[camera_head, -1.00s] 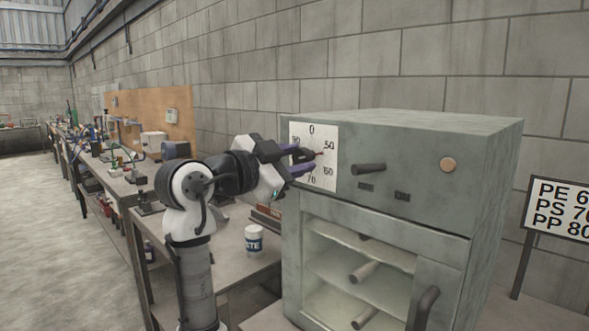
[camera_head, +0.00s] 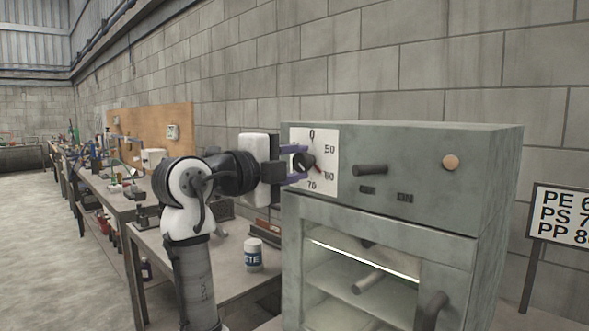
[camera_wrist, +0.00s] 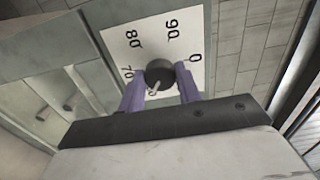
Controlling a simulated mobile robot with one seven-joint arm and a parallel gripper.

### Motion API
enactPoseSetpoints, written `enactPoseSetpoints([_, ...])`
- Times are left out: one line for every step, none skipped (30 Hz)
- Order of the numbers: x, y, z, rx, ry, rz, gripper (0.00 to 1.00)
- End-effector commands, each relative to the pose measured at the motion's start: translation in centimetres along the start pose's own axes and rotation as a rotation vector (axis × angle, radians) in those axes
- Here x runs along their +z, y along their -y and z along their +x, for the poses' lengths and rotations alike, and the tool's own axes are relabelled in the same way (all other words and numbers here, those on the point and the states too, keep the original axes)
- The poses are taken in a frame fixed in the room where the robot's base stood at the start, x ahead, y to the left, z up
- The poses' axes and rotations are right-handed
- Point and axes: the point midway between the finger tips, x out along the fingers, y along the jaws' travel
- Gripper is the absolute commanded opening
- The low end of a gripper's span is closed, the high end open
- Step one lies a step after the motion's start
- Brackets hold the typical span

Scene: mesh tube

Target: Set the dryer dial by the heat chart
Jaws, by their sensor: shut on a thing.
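The dryer dial is a dark round knob (camera_head: 304,162) with a red pointer, on a white scale plate (camera_head: 328,136) at the dryer's upper left. In the head view its pointer slants down to the right, towards the 60 mark. My gripper (camera_head: 300,163) is shut on the knob, with purple fingers on either side. In the wrist view the knob (camera_wrist: 159,74) sits between my fingertips (camera_wrist: 160,88), with 70, 80, 90 and 0 around it. The heat chart (camera_head: 562,215) stands at far right; it lists PE, PS and PP, its numbers cut off at the edge.
The grey dryer (camera_head: 440,187) has a black handle-like knob (camera_head: 370,170), a round orange button (camera_head: 451,162) and a glass-fronted door below. A white paste jar (camera_head: 254,255) stands on the workbench (camera_head: 215,270) to the left. A block wall is behind.

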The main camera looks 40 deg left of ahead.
Motion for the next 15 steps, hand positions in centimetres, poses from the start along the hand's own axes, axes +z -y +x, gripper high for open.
enactPoseSetpoints([-0.04, -0.15, -0.01, 0.001, -0.001, 0.045, 0.11])
enactPoseSetpoints([-0.04, -0.15, -0.01, 0.001, -0.001, 0.074, 0.11])
enactPoseSetpoints([-0.04, -0.16, -0.01, 0.001, -0.001, 0.111, 0.11])
enactPoseSetpoints([-0.04, -0.16, -0.01, 0.001, -0.001, 0.140, 0.11])
enactPoseSetpoints([-0.04, -0.17, -0.01, 0.001, -0.001, 0.168, 0.11])
enactPoseSetpoints([-0.04, -0.17, -0.01, 0.001, -0.001, 0.206, 0.11])
enactPoseSetpoints([-0.04, -0.17, -0.01, 0.001, -0.001, 0.235, 0.11])
enactPoseSetpoints([-0.04, -0.16, -0.02, 0.001, -0.001, 0.264, 0.11])
enactPoseSetpoints([-0.05, -0.16, -0.02, 0.001, -0.001, 0.301, 0.11])
enactPoseSetpoints([-0.05, -0.15, -0.02, 0.001, -0.001, 0.330, 0.11])
enactPoseSetpoints([-0.05, -0.15, -0.02, 0.001, -0.001, 0.359, 0.11])
enactPoseSetpoints([-0.05, -0.14, -0.03, 0.001, -0.001, 0.396, 0.11])
enactPoseSetpoints([-0.05, -0.13, -0.03, 0.001, -0.001, 0.425, 0.11])
enactPoseSetpoints([-0.05, -0.13, -0.03, 0.001, -0.001, 0.453, 0.11])
enactPoseSetpoints([-0.05, -0.13, -0.03, 0.001, -0.001, 0.489, 0.11])
